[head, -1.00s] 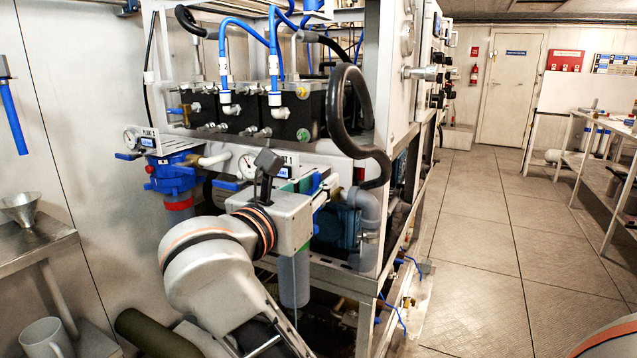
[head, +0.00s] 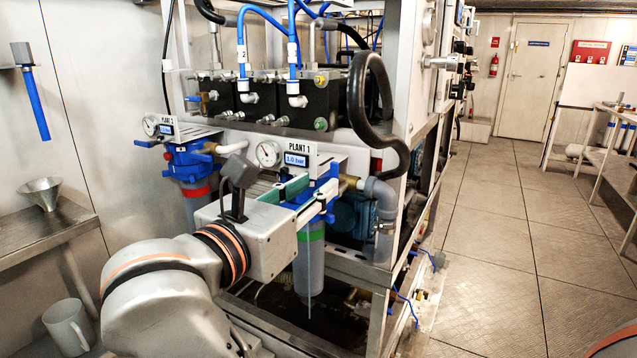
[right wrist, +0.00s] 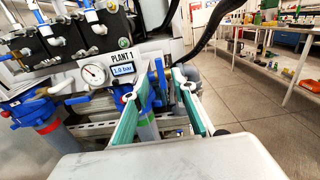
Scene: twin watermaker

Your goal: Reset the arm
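My right arm comes in low at the left in the head view. Its gripper (head: 308,193) is beside the blue head of the Plant 1 filter, below the gauge (head: 268,153) and the "PLANT 1" display (head: 297,160) reading 1.0 bar. In the right wrist view the gripper (right wrist: 162,78) has its two green-padded fingers apart. Blue valve parts (right wrist: 159,82) show in the gap beyond them; I cannot tell whether they touch. The filter's grey bowl with a green band (head: 311,255) hangs below, partly behind the gripper. My left gripper is not in view.
The watermaker frame (head: 372,278) with hoses stands close ahead. A second blue filter (head: 190,163) is left of Plant 1. A side table (head: 42,238) with a funnel (head: 42,192) is at the left. The floor aisle (head: 490,230) at the right is clear.

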